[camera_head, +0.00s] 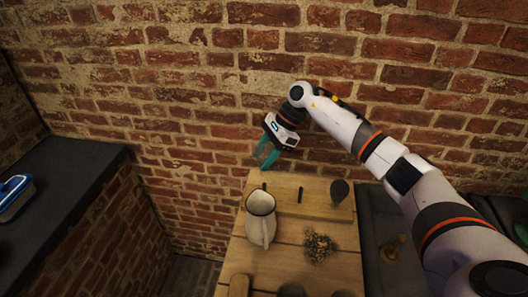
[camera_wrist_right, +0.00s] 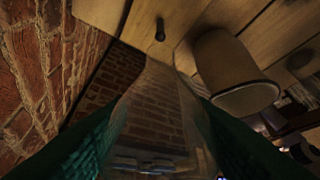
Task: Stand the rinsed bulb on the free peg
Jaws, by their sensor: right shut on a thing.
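My right gripper (camera_head: 266,157) hangs near the brick wall, above the far left corner of the wooden table. In the right wrist view its teal fingers are shut on a clear, see-through glass bulb (camera_wrist_right: 155,110); in the head view the bulb can hardly be made out. A bare black peg (camera_head: 300,194) stands up from the table, to the right of the gripper and lower. A peg (camera_wrist_right: 160,30) also shows beyond the bulb in the wrist view, apart from it. Another short dark upright (camera_head: 264,186) stands behind the jug. My left gripper is not in view.
A pale jug (camera_head: 262,228) stands close by on the table (camera_head: 290,225). A dark rounded thing (camera_head: 340,190) stands at the back right. A heap of small bits (camera_head: 318,246) lies in front. A blue-and-white object (camera_head: 15,195) lies on the dark left counter (camera_head: 70,185).

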